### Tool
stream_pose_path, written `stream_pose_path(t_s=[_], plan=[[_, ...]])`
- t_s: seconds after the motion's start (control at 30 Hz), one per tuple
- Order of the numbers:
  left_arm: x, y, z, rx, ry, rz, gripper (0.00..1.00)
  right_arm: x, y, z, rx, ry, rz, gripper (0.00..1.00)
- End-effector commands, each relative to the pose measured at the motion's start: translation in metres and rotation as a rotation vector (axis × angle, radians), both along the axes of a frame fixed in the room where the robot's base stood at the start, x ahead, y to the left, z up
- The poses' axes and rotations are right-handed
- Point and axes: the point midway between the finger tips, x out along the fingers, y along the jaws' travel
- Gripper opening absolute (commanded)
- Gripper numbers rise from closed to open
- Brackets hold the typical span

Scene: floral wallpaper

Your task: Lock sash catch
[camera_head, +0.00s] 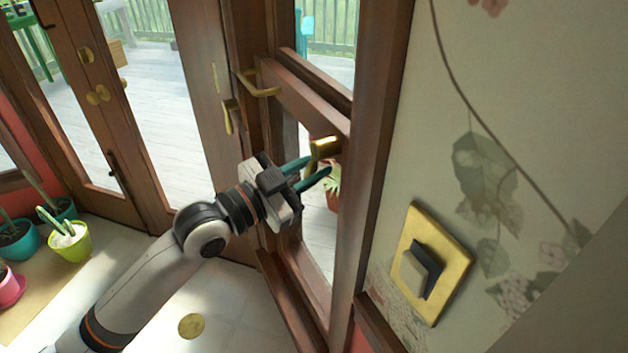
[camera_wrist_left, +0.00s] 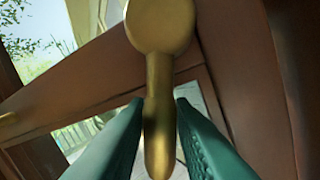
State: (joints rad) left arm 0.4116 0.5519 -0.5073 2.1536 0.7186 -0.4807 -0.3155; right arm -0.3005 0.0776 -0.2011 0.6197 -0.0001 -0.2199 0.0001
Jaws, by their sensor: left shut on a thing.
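The brass sash catch (camera_head: 325,147) sits on the wooden middle rail of the sash window, right of centre in the head view. In the left wrist view it shows as a round brass boss with a lever (camera_wrist_left: 158,120) pointing down the picture. My left gripper (camera_head: 318,168) reaches it from the left, its two teal fingers one on each side of the lever. In the left wrist view the left gripper (camera_wrist_left: 159,108) is shut on this lever, fingers at its left and right. The catch's keeper cannot be made out. My right gripper is not in view.
A brass-plated light switch (camera_head: 432,262) is on the floral wall at right. Potted plants (camera_head: 68,242) stand at far left by a wooden glazed door with brass knobs (camera_head: 98,95).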

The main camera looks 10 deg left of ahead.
Motion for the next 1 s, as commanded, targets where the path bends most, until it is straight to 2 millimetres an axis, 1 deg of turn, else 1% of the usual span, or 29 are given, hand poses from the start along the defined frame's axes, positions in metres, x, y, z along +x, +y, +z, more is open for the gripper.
stream_pose_path(t_s=[0.03, 0.1, 0.4, 0.93, 0.97, 1.0], plan=[[0.0018, 0.0014, -0.0013, 0.022, -0.029, 0.001, 0.00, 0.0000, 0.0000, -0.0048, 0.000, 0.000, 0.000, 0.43], [0.0036, 0.0026, 0.0004, 0.044, -0.065, 0.000, 0.00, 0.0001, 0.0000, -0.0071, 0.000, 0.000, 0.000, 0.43], [0.0077, 0.0051, 0.0051, 0.109, -0.165, -0.001, 0.00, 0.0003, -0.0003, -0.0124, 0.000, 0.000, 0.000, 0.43], [0.0085, 0.0055, 0.0063, 0.122, -0.186, -0.001, 0.00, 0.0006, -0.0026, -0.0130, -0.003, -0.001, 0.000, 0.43], [0.0085, 0.0055, 0.0063, 0.122, -0.186, -0.001, 0.25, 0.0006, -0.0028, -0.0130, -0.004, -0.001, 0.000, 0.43], [0.0085, 0.0055, 0.0063, 0.122, -0.186, -0.001, 0.28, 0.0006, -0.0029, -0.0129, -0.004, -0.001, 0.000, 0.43]])
